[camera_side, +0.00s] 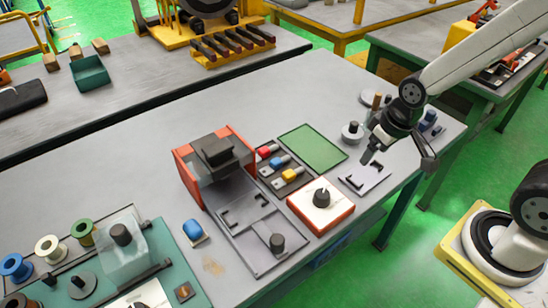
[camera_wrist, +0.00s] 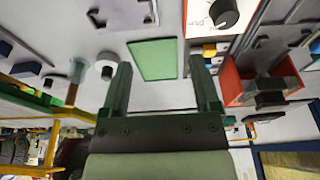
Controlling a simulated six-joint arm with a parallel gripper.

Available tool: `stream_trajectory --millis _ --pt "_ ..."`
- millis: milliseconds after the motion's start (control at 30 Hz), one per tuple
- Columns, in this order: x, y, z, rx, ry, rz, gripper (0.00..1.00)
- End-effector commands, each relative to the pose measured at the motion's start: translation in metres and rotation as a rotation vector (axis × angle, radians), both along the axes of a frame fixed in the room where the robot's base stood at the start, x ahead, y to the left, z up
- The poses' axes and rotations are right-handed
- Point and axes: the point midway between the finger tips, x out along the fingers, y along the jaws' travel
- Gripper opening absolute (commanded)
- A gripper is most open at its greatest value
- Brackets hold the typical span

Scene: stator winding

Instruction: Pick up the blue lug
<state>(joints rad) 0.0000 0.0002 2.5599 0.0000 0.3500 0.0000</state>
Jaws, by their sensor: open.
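The blue lug (camera_side: 278,162) lies in a dark rack, between a red lug (camera_side: 264,152) and a yellow lug (camera_side: 289,174).
The green pad (camera_side: 313,147) lies just right of the rack. An orange-sided box with a black knob (camera_side: 321,197) stands in front. A red and black press (camera_side: 215,160) stands to the left. A grey bracket plate (camera_side: 365,178) lies below my gripper.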

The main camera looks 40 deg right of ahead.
Motion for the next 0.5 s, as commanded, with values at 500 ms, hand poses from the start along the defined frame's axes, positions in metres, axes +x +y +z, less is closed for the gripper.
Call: stream_trajectory --millis 500 --pt "0.02 0.003 -0.001 -0.009 0.025 0.117 0.79"
